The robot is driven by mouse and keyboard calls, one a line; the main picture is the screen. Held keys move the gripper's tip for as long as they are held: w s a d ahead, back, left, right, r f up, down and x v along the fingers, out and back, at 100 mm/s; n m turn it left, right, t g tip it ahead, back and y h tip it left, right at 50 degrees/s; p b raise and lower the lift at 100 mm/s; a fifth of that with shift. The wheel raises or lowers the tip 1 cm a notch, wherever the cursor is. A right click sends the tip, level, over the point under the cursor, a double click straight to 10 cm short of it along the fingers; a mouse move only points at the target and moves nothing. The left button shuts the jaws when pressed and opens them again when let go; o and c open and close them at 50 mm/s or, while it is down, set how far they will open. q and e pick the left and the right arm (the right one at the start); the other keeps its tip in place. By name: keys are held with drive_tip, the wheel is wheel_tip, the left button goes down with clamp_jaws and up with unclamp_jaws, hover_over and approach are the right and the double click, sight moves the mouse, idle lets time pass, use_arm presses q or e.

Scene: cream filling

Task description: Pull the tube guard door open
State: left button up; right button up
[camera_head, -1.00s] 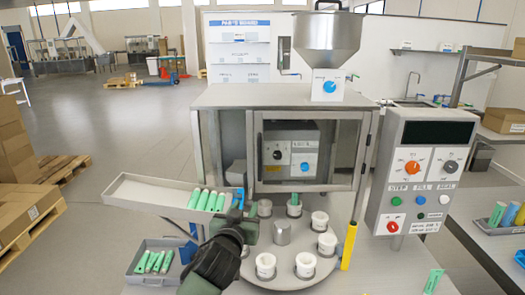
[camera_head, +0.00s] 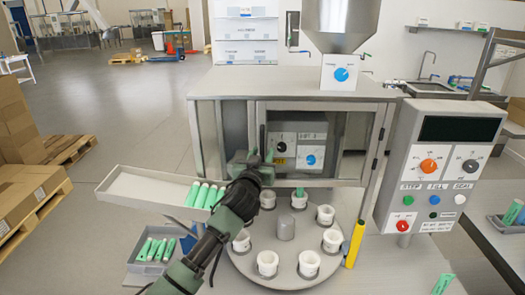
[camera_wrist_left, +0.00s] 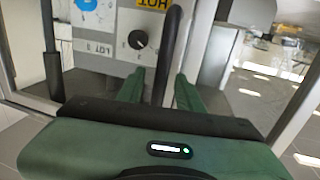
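The tube guard door (camera_head: 320,103) is a framed clear panel on the front of the filling machine (camera_head: 270,82), and it looks shut. Its dark upright handle (camera_head: 262,138) is at the door's left side. My left gripper (camera_head: 258,158) is at this handle, with its arm covering part of the door's lower left. In the left wrist view the black handle bar (camera_wrist_left: 172,50) stands between the two green fingers (camera_wrist_left: 157,88), nearer the right finger. A gap shows beside the bar, so the fingers are open around it. My right gripper is out of view.
A round turntable (camera_head: 285,262) with several white cups sits below the door. A tray (camera_head: 140,187) with green tubes is at the left, a grey bin (camera_head: 135,265) below it. A yellow post (camera_head: 355,243) and the control panel (camera_head: 440,165) stand at the right.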

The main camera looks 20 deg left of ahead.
use_arm(q)
drive_tip(key=shift+w, duration=0.1)
drive_tip(key=shift+r, duration=0.15)
drive_tip(key=c, duration=0.3)
clamp_jaws()
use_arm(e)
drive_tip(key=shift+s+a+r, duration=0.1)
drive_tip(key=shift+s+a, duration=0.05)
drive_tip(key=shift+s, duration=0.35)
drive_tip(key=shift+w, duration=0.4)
